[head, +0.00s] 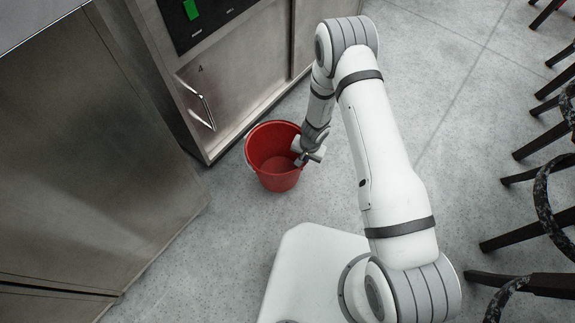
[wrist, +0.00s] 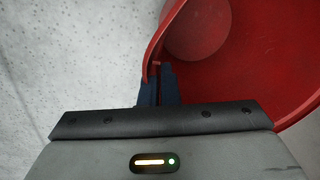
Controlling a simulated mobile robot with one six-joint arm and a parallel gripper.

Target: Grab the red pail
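The red pail (head: 272,172) stands upright on the floor in front of the steel unit, open side up and empty as far as I can see. In the wrist view the pail (wrist: 268,65) fills the upper right, with its rim running down to my fingers. My gripper (wrist: 158,82) points down at the pail's rim, its two dark fingers close together with the rim between them. In the head view my gripper (head: 301,160) is at the pail's right rim, and its fingertips are partly hidden.
A steel unit (head: 238,75) with a door handle stands just behind the pail. A large steel cabinet (head: 80,150) is at left. Dark chair legs (head: 530,140) stand at the right. Grey floor (head: 430,60) is free between.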

